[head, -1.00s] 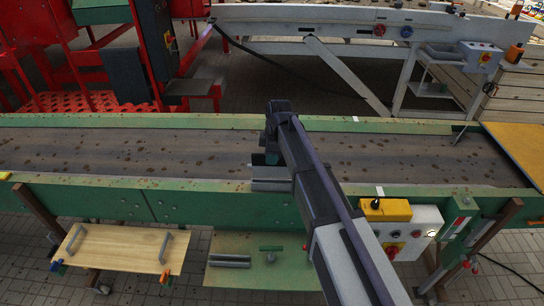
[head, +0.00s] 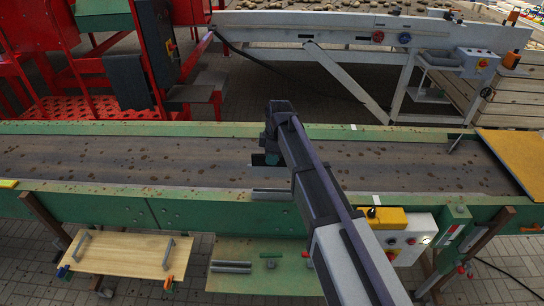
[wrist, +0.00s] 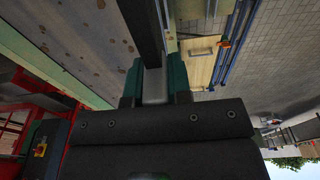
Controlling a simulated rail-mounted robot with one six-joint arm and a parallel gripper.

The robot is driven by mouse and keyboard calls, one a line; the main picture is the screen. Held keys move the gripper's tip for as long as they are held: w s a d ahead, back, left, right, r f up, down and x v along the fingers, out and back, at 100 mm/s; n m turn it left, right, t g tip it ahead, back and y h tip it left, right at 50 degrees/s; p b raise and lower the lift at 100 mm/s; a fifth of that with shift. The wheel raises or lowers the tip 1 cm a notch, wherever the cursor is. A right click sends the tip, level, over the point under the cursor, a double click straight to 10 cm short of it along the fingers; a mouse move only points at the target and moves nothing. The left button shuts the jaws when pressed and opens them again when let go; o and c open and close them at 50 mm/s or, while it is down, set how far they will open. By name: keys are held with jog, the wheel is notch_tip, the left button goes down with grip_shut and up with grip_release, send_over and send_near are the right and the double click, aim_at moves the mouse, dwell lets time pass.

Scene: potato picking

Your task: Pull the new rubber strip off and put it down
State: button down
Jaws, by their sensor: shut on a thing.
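My gripper (wrist: 154,82) is shut on the rubber strip (wrist: 148,30), as far as the wrist view shows. The strip is a long dark bar that rises from between the green fingers, with a pale grey piece at its lower end. In the head view, my gripper (head: 270,158) is over the near half of the brown conveyor belt (head: 120,165), and a dark patch shows just beside it. The strip's far end is out of view. A grey bar (head: 272,194) lies on the belt's near green edge, just below my gripper.
A green lower shelf (head: 225,285) holds grey bars (head: 231,266) and small parts. A wooden board with handles (head: 120,262) is at the left. A control box (head: 405,240) with a yellow top is at the right. A white conveyor frame (head: 300,25) and red machinery (head: 70,100) stand behind.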

jog(key=shift+r+p, duration=1.45)
jog(key=shift+p, duration=0.05)
notch_tip(320, 180, up, 3)
jog(key=p, duration=0.3)
jog(key=shift+r, duration=0.1)
jog(key=shift+f, duration=0.2)
